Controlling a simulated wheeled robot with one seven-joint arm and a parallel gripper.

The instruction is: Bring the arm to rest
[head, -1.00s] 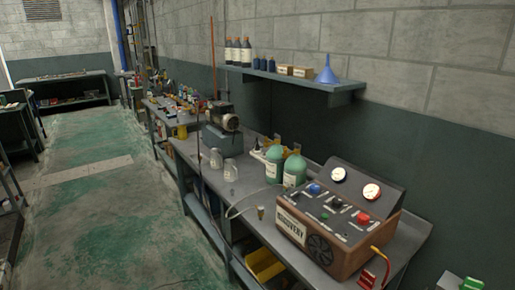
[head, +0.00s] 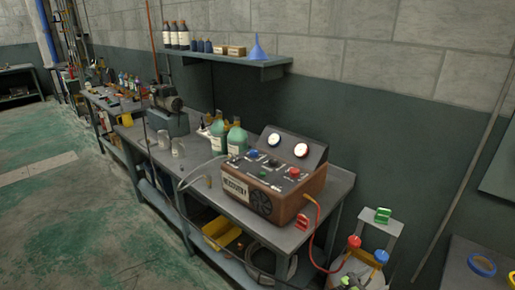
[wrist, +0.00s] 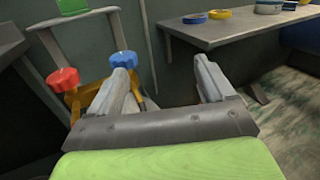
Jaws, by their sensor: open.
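My gripper (wrist: 166,78) shows in the wrist view with its two grey fingers spread apart and nothing between them. A blue knob (wrist: 122,59) appears right by the left finger; I cannot tell whether they touch. A red knob (wrist: 64,77) is farther left. The same red knob (head: 354,241) and blue knob (head: 381,256) show low on the right in the head view, in front of a grey upright frame with a green piece (head: 383,214) on top.
The brown recovery machine (head: 270,190) stands on the workbench (head: 210,200), with a yellow-and-red hose (head: 312,225) hanging off its right side. Green bottles (head: 236,139) stand behind it. A table with a blue ring (head: 481,265) is at the right. The floor at the left is open.

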